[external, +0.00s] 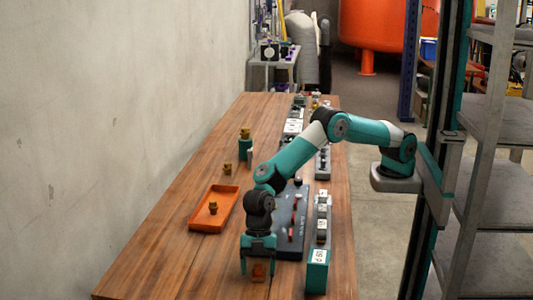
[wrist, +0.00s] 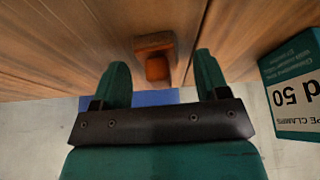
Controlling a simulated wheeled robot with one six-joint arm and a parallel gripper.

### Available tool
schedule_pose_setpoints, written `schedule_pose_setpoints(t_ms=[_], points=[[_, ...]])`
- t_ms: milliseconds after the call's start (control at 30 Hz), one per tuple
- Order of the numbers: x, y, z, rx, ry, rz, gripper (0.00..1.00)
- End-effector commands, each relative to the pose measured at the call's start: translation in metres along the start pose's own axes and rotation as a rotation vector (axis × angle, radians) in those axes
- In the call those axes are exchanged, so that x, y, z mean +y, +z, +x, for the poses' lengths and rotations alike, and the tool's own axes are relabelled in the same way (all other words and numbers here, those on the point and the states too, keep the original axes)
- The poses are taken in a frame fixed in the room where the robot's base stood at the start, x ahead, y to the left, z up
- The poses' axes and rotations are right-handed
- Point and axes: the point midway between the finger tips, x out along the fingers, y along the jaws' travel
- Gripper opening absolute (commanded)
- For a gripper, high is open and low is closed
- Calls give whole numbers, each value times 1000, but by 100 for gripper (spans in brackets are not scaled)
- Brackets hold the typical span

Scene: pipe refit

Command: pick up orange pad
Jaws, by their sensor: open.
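The orange pad (external: 259,271) is a small orange-brown block on the wooden table near its front end. In the wrist view the orange pad (wrist: 156,66) lies ahead of the fingertips, roughly midway between them, with a brown part behind it. My gripper (external: 258,268) points down over it with the fingers to either side in the external view. In the wrist view my gripper (wrist: 158,72) is open and empty. I cannot tell whether the fingers are low enough to be around the pad.
A green box with a white label (external: 317,272) stands close on the right; its printed side shows in the wrist view (wrist: 296,90). A dark panel with red parts (external: 286,245) lies behind. An orange tray (external: 225,197) holds a brass fitting. The table's left front is clear.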

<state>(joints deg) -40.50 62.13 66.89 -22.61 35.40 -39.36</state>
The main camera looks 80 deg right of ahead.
Motion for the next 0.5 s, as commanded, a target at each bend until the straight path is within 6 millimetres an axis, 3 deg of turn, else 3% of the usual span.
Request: schedule_pose_setpoints(t_ms=[133,367,500], points=[[0,0,0,0,0,0,66],[0,0,0,0,-1,0,15],[0,0,0,0,-1,0,15]])
